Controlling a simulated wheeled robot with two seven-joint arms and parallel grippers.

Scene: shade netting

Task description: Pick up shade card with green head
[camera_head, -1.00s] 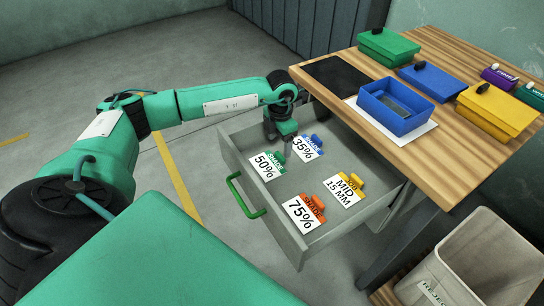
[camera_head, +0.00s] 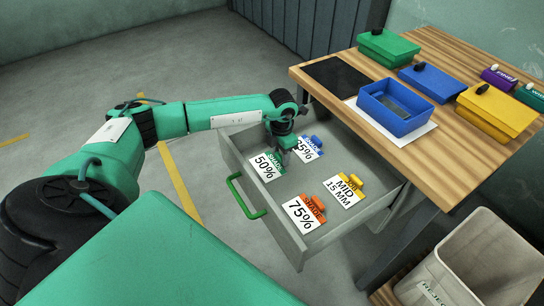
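The shade card with the green head (camera_head: 265,167) reads 50% and lies in the open grey drawer (camera_head: 290,236), at its left side. My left gripper (camera_head: 283,157) points down at the green head, at the card's upper right edge. Its fingers are small and dark here, and I cannot tell whether they are open, shut or touching the head. My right gripper is not in view.
The drawer also holds a blue-headed 35% card (camera_head: 309,147), a yellow-headed MID 15 MM card (camera_head: 345,190) and an orange-headed 75% card (camera_head: 304,213). The wooden table (camera_head: 440,165) carries an open blue box (camera_head: 396,107) and several lidded boxes. A reject bin (camera_head: 470,265) stands lower right.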

